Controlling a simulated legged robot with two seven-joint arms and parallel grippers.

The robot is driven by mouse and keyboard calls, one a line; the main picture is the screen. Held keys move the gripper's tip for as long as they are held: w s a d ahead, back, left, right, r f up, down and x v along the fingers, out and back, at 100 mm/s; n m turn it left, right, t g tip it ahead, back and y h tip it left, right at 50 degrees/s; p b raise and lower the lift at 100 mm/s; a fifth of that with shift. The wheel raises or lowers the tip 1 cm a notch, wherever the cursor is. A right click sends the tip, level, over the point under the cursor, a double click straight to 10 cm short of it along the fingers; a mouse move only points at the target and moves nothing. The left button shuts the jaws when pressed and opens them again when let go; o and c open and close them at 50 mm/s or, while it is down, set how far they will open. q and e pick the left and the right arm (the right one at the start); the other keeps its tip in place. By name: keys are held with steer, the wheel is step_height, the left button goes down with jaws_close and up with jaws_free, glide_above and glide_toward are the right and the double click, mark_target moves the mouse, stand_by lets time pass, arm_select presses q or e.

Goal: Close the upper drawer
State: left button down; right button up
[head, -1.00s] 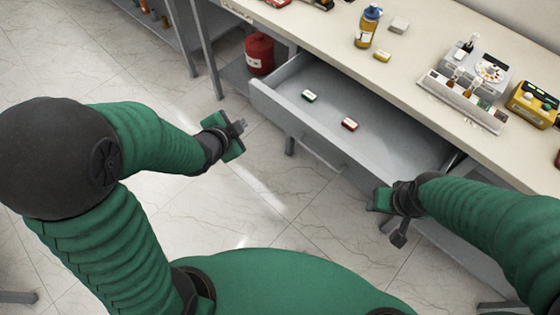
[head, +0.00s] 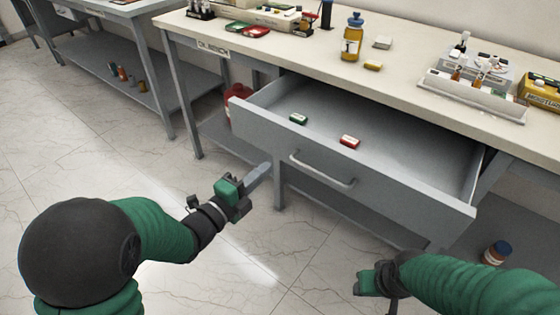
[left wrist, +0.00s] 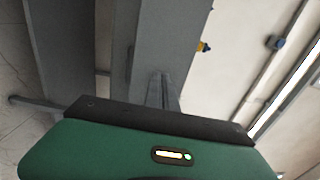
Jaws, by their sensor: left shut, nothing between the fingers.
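The upper drawer (head: 380,190) is pulled well out from under the bench top, with a metal bar handle (head: 322,172) on its front. A green box (head: 298,119) and a red box (head: 349,141) lie inside it. My left gripper (head: 262,172) is shut and empty, left of the handle and in front of the drawer's left end, apparently apart from it. In the left wrist view the shut fingers (left wrist: 160,92) point toward grey metal surfaces. My right gripper (head: 362,280) is below the drawer front at the lower right; its fingers are too unclear to judge.
A red canister (head: 236,100) stands behind the drawer's left end. A second bench (head: 120,50) is at the far left. The floor in front is open.

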mark_target(287, 148)
arm_select(q)
steer(key=b+x, duration=0.1)
steer(key=x, duration=0.5)
steer(key=shift+w+f, duration=0.15)
steer(key=shift+w, duration=0.05)
steer(key=shift+w+d, duration=0.35)
steer(key=shift+w, duration=0.1)
arm_select(e)
steer(key=shift+a+f, duration=0.1)
steer(key=shift+f, duration=0.75)
